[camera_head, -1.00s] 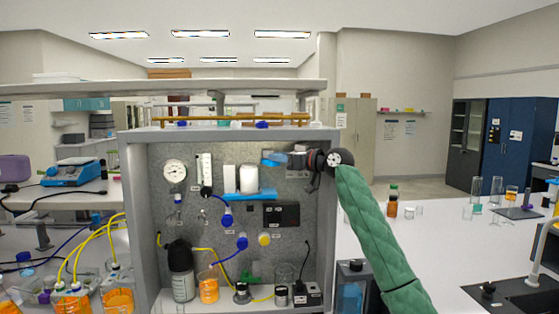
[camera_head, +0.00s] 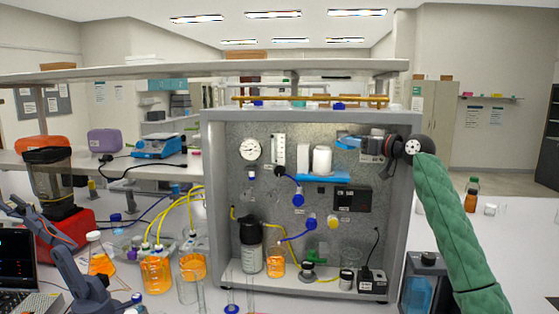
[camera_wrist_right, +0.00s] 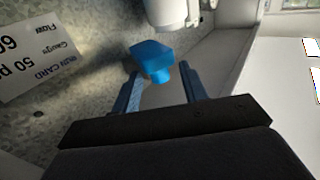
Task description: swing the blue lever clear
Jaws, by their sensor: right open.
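A blue lever (camera_head: 348,142) sits high on the right side of the grey rig panel, beside my right gripper (camera_head: 370,147). In the right wrist view its blue head (camera_wrist_right: 152,60) lies at the fingertips, largely between them and slightly beyond. My right gripper (camera_wrist_right: 161,78) is open, with a finger on each side of the lever's lower end. I cannot tell whether either finger touches it. The lever's mount is hidden.
The rig's right side wall (camera_head: 402,215) stands close to my right arm. A white cylinder (camera_head: 321,160) on a blue shelf is left of the lever, with a black box (camera_head: 352,198) below. Beakers of orange liquid (camera_head: 157,274) stand left of the rig.

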